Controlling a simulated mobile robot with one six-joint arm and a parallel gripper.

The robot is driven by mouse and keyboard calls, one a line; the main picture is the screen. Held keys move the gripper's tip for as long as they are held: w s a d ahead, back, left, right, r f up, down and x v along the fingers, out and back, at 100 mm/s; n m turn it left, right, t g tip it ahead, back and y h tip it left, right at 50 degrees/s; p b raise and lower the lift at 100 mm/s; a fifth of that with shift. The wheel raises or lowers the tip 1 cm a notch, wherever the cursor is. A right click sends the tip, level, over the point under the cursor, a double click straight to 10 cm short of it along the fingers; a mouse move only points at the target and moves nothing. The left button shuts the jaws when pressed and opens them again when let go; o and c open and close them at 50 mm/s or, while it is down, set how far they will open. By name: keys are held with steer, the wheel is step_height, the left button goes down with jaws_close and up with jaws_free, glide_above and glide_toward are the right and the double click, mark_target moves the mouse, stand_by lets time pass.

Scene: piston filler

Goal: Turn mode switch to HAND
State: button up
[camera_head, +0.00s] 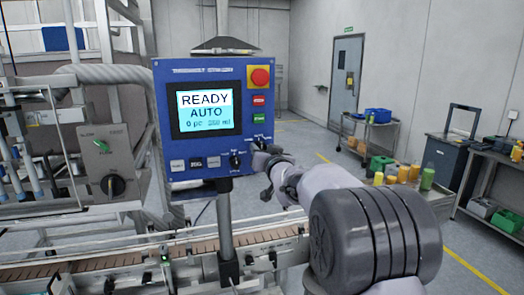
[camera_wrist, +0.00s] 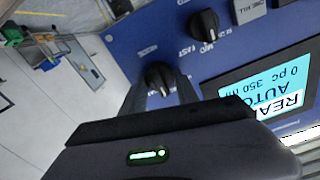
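The blue control panel (camera_head: 190,146) has a screen (camera_head: 205,110) reading READY, AUTO, 0 pc, 350 ml. My gripper (camera_head: 268,152) is at the panel's lower right corner. In the wrist view the picture is upside down, and my gripper's two fingers (camera_wrist: 163,82) are apart, one on each side of a black knob (camera_wrist: 160,77), probably the mode switch. Its label is too small to read. Whether the fingers touch the knob is unclear. A second black knob (camera_wrist: 203,23), with FAST and MID marks, is beside it; it also shows in the head view (camera_head: 236,161).
A red emergency button (camera_head: 260,77) and red and green buttons sit above on the panel. Push buttons (camera_head: 196,162) line its lower edge. A conveyor (camera_head: 120,262) runs below. Left is a grey box with a black knob (camera_head: 116,185). Carts and a workbench stand back right.

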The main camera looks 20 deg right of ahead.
jaws_close()
steer(key=shift+f+n+b, duration=0.1)
steer(key=shift+n+b, duration=0.2)
steer(key=n+b, duration=0.2)
steer(key=shift+f+n, duration=0.1)
steer(key=shift+n, duration=0.3)
steer(key=n+b, duration=0.3)
steer(key=n, duration=0.2)
steer(key=shift+a, duration=0.1)
steer(key=shift+n+b, duration=0.35)
steer(key=shift+n, duration=0.05)
steer(key=o, duration=0.9)
jaws_free()
steer(key=shift+c, duration=0.2)
